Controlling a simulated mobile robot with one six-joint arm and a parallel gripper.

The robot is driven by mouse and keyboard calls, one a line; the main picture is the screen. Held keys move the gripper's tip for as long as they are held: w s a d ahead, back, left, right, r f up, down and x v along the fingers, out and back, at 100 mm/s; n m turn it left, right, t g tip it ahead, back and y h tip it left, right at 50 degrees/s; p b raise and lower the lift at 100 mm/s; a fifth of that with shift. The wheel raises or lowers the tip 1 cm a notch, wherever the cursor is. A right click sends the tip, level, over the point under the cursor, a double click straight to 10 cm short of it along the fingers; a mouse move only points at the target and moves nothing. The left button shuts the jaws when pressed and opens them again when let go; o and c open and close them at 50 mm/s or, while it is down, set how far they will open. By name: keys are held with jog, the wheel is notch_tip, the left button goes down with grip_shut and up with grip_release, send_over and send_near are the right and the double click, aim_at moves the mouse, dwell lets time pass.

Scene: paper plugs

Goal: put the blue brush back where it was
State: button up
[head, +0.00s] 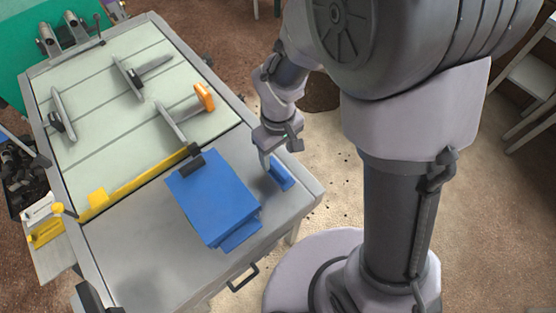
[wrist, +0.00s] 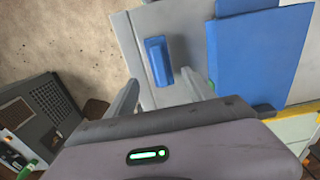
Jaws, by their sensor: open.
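The blue brush (head: 280,177) is a small blue block on the grey table top, near the table's right corner. In the wrist view the brush (wrist: 157,58) lies on the grey surface ahead of and roughly between my two fingers. My gripper (head: 268,160) is pointed down just beside the brush in the head view, its fingers partly hidden. In the wrist view my gripper (wrist: 160,85) is open, with its fingers apart and nothing held. I cannot tell whether a finger touches the brush.
A stack of blue sheets (head: 212,196) lies left of the brush. A yellow strip (head: 135,183) crosses the table (head: 150,245). Beyond it a pale panel holds several grey bars and an orange block (head: 204,96). The table's near-left top is clear.

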jog(key=s+d+r+m+t, duration=0.2)
jog(key=s+r+m, duration=0.1)
jog(key=r, duration=0.4)
jog(key=s+d+r+m+t+y, duration=0.1)
jog(key=s+r+m, duration=0.3)
jog(key=r, duration=0.4)
jog(key=s+d+r+m+t+y, duration=0.1)
jog(key=s+d+r+m+t, duration=0.1)
jog(key=r, duration=0.5)
jog(key=shift+s+d+r+m+t, duration=0.25)
jog(key=shift+s+d+m+t, duration=0.15)
jog(key=shift+s+d+m, duration=0.6)
jog(key=shift+s+a, duration=0.1)
